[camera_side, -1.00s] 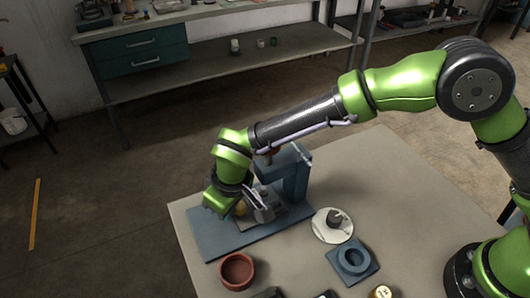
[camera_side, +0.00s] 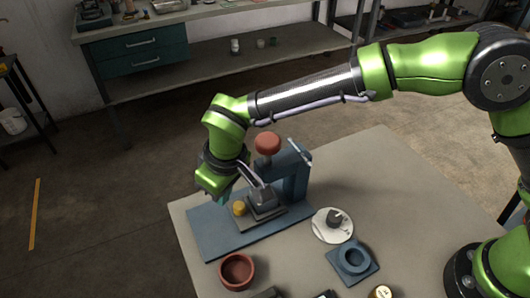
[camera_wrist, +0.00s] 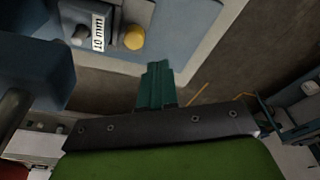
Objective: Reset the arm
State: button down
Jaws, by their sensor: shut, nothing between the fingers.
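My gripper (camera_side: 223,197) hangs above the left side of a blue press-like fixture (camera_side: 297,182), clear of its base plate (camera_side: 208,232). Its teal fingers (camera_wrist: 156,84) are together and empty in the wrist view. The fixture has a red knob (camera_side: 267,143) on top, a grey block (camera_side: 263,197) and a yellow button (camera_side: 239,208).
A red-brown bowl (camera_side: 237,271), a white disc with a dark weight (camera_side: 333,226) and a blue square holder with a ring (camera_side: 353,262) stand on the table (camera_side: 385,190). Small items sit at the front edge. A workbench (camera_side: 225,75) stands behind; the table's right is free.

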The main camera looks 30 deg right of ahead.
jog(key=shift+r, duration=0.45)
notch_tip(320, 180, up, 10)
jog(key=s+d+f+y, duration=0.1)
jog(key=s+d+y, duration=0.1)
jog(key=d+r+m+t, duration=0.25)
jog(key=d+r, duration=0.45)
jog(key=d, duration=0.6)
jog(key=s+d+m+t, duration=0.1)
jog(key=s+d+m, duration=0.2)
jog(key=s+d, duration=0.3)
jog(key=s+d+f+m+t+h, duration=0.1)
jog(key=s+d+m, duration=0.3)
jog(key=d, duration=1)
jog(key=s, duration=0.2)
jog(key=shift+s+d+t, duration=0.35)
jog(key=shift+s+d, duration=0.05)
jog(key=shift+m, duration=0.25)
